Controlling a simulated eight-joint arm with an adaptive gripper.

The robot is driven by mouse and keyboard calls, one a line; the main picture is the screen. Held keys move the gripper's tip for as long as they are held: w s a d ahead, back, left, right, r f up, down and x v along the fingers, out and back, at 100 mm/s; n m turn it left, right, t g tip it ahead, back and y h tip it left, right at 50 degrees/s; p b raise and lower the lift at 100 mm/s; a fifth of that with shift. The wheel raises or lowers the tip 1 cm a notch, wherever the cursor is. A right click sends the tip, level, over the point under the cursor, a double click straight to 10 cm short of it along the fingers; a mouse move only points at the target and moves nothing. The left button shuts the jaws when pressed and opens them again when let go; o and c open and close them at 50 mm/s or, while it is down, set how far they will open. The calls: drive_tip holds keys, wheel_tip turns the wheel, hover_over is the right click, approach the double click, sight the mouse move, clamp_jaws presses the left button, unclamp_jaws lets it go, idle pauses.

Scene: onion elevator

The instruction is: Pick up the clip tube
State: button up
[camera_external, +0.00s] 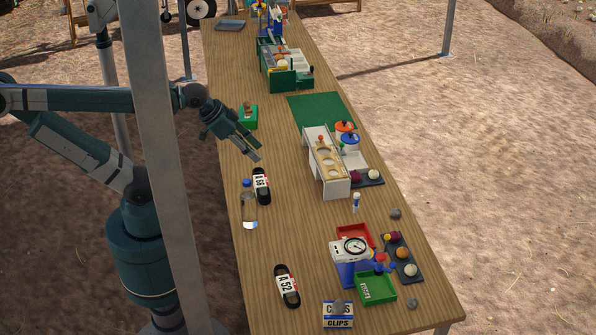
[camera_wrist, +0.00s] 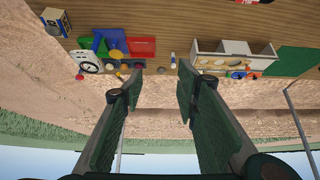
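A small white tube (camera_external: 356,202) with a blue band stands upright near the middle of the wooden table. It also shows in the wrist view (camera_wrist: 173,60), beyond the gap between my fingers. A blue, white and yellow box (camera_external: 338,314) lettered CLIPS lies at the table's near end; it also shows in the wrist view (camera_wrist: 54,22) at upper left. I cannot tell for certain which of these is the clip tube. My gripper (camera_external: 250,148) is open and empty above the table's left side, apart from both; its two fingers also show in the wrist view (camera_wrist: 160,78).
A clear bottle (camera_external: 249,208) with a blue cap and a black tag (camera_external: 262,186) are near my gripper. A white rack (camera_external: 333,179) is right of it. A red tray (camera_external: 354,236), dial scale (camera_external: 349,250) and green tray (camera_external: 376,289) stand nearer. The table's left-middle is mostly clear.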

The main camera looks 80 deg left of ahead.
drive_tip(key=w+r+m+g+h+b, duration=0.15)
drive_tip(key=w+r+m, duration=0.4)
drive_tip(key=w, duration=0.75)
drive_tip(key=m+g+h+b, duration=0.3)
drive_tip(key=m+g+b, duration=0.15)
drive_tip(key=m, duration=0.35)
hover_over(356, 196)
drive_tip(key=a, duration=0.2)
wheel_tip(356, 196, down, 4)
wheel_tip(356, 196, down, 34)
drive_tip(key=shift+b, duration=0.3)
drive_tip(key=shift+f+m, duration=0.2)
drive_tip(key=shift+m, duration=0.05)
drive_tip(key=shift+x, duration=1.15)
drive_tip(key=shift+w+f, duration=0.1)
drive_tip(key=shift+w, duration=0.05)
